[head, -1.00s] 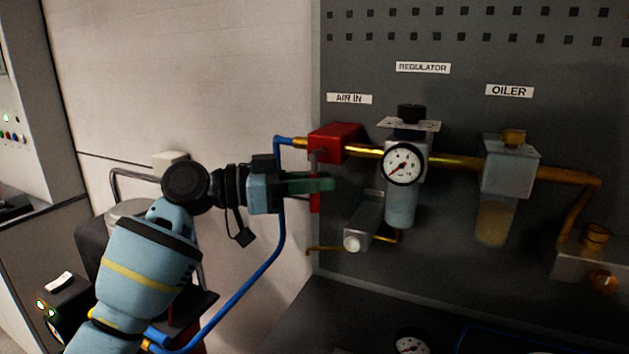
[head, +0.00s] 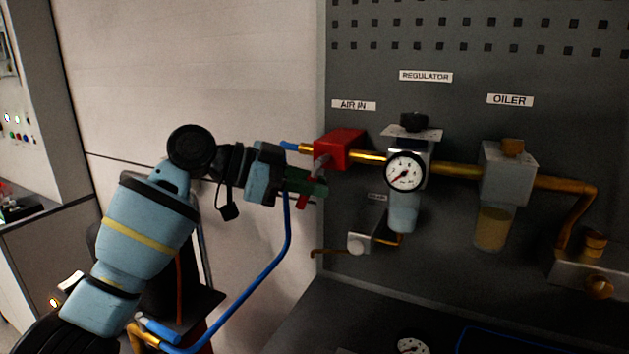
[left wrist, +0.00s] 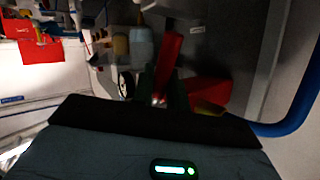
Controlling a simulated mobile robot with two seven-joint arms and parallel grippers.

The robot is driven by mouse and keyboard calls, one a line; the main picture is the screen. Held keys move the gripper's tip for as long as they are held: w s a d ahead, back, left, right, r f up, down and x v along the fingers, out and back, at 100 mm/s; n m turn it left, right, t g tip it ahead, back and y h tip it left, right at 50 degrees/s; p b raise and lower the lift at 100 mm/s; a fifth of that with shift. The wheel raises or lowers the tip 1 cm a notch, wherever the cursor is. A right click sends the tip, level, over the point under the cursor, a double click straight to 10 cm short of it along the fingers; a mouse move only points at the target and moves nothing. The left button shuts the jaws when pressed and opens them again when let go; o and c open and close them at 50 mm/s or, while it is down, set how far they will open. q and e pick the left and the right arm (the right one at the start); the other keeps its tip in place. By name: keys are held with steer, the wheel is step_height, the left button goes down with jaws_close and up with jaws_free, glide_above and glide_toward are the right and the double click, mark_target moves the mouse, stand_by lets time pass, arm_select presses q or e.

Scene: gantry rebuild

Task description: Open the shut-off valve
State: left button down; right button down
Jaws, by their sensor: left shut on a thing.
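The shut-off valve is a red block (head: 340,148) on the brass pipe under the AIR IN label. Its red lever (head: 302,202) hangs below the block, tilted down to the left. My left gripper (head: 312,188) comes in from the left, its green fingers shut on the lever; they hide the lever's middle. In the left wrist view the red lever (left wrist: 168,62) runs up from between the dark fingers (left wrist: 172,97), and the red valve block (left wrist: 208,92) lies just right of them. My right gripper is in neither view.
Right of the valve are the regulator with its round gauge (head: 404,172) and the oiler (head: 507,175). A small grey fitting with a white knob (head: 358,243) sits below. A blue hose (head: 266,272) runs down beside my left arm. The pale wall at left is bare.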

arm_select(q)
steer(key=shift+w+a+r+m+y+p, duration=0.1)
steer(key=shift+a+r+m+y+p, duration=0.15)
steer(key=shift+y, duration=0.25)
steer(key=shift+a+r+m+y+p, duration=0.1)
steer(key=shift+m+y+p, duration=0.2)
steer(key=shift+y, duration=0.2)
steer(key=c, duration=1.5)
jaws_free()
steer(key=shift+f, duration=0.1)
steer(key=shift+o, duration=0.2)
steer(key=v, duration=0.7)
steer(key=shift+a+r, duration=0.25)
steer(key=shift+a, duration=0.05)
